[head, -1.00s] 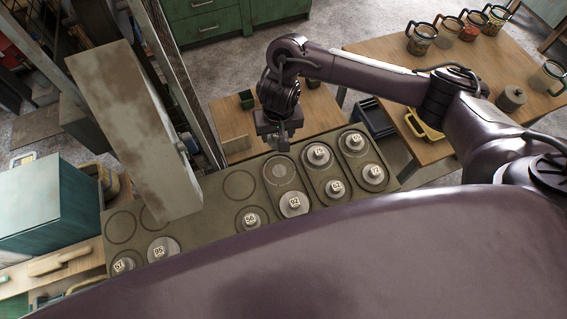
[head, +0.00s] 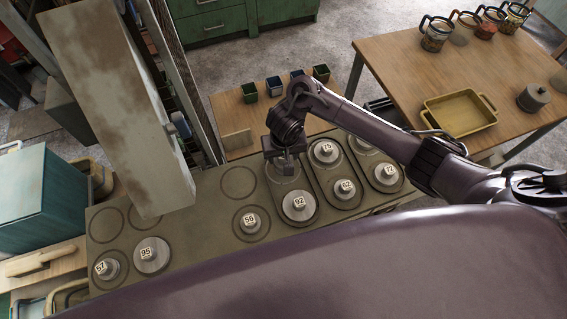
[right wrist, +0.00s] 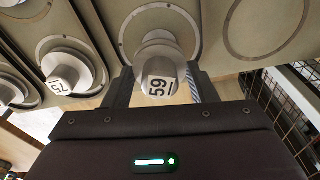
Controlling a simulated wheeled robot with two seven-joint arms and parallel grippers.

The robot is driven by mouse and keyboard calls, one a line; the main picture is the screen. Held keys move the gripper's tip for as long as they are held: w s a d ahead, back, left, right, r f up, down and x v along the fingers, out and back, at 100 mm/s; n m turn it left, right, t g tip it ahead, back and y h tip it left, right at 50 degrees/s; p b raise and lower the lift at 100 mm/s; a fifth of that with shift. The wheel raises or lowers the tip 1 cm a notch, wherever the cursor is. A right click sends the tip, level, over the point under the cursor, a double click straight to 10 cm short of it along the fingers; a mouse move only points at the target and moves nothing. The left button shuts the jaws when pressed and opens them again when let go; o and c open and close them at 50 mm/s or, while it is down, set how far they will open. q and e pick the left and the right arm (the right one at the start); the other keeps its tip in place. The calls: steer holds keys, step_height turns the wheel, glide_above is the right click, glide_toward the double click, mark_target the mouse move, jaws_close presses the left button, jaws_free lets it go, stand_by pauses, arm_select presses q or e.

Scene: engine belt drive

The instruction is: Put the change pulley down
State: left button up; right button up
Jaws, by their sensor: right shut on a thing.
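The change pulley (right wrist: 160,80), a grey stepped disc with a white number tag that seems to read 59, is between the fingers of my right gripper (right wrist: 157,90) in the right wrist view. My right gripper (head: 285,170) is shut on its hub, over the upper-row ring left of pulley 75 (head: 325,151). The disc lines up with a ring on the olive board (head: 210,215). I cannot tell whether it touches the board. In the head view the gripper mostly hides it. My left gripper is not in view.
Pulleys 92 (head: 298,205), 62 (head: 345,188), 56 (head: 249,221), 95 (head: 151,255) and 57 (head: 107,267) stand on the board. An empty ring (head: 238,183) lies left of my gripper. A rusty pillar (head: 120,110) rises at the left. Small bins (head: 273,86) stand behind.

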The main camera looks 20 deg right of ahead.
mark_target(283, 162)
steer(key=shift+f+b, duration=0.35)
steer(key=shift+f, duration=1.45)
steer(key=o, duration=1)
steer(key=shift+f, duration=0.15)
steer(key=r+p, duration=0.2)
steer(key=r, duration=0.1)
steer(key=r+p, duration=0.2)
steer(key=r, duration=0.2)
steer(key=s+r+p, duration=0.1)
steer(key=r+p, duration=0.1)
steer(key=r, duration=0.2)
steer(key=shift+s+r, duration=0.1)
steer(key=shift+r, duration=0.05)
steer(key=shift+s+a+r+p, duration=0.1)
steer(key=shift+r+p, duration=0.4)
steer(key=shift+p, duration=0.2)
steer(key=shift+s+f, duration=0.1)
